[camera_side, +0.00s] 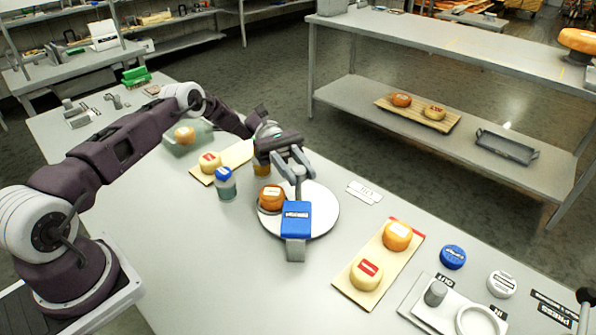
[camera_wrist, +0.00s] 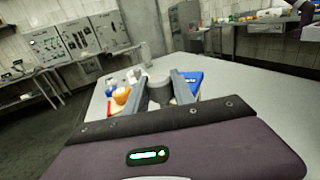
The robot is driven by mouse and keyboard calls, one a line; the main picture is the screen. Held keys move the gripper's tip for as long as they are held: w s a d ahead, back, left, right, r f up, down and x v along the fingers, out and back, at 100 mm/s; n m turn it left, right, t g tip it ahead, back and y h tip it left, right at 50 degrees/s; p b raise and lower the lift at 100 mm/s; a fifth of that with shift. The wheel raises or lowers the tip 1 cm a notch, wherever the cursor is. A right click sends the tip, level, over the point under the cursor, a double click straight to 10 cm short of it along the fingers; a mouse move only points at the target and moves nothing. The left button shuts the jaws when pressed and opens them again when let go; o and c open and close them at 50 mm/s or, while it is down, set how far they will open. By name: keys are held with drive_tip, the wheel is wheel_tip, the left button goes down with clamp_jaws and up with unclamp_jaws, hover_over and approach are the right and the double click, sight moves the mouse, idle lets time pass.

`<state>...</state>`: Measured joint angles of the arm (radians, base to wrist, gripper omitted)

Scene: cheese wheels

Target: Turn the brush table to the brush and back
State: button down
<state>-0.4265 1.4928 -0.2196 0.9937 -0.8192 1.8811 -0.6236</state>
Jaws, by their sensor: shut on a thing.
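The brush table is a white round disc (camera_side: 326,212) in the middle of the bench. My gripper (camera_side: 296,172) is above the disc, behind the blue block, shut on a grey upright peg (camera_wrist: 160,88). The peg's lower end is hidden behind the blue block.
A blue-lidded jar (camera_side: 225,184) stands left of the disc. A board (camera_side: 235,158) with a pale cheese is behind it. Right of the disc lies another board (camera_side: 380,267) with two cheeses, then blue and white round stamps and a press base (camera_side: 448,309).

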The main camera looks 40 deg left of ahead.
drive_tip(key=shift+m+g+y, duration=0.3)
drive_tip(key=shift+m+g, duration=0.2)
drive_tip(key=shift+g, duration=0.2)
drive_tip(key=c, duration=1.1)
unclamp_jaws()
drive_tip(key=shift+o, duration=0.2)
wheel_tip(320, 180, up, 10)
drive_tip(key=shift+c, duration=0.4)
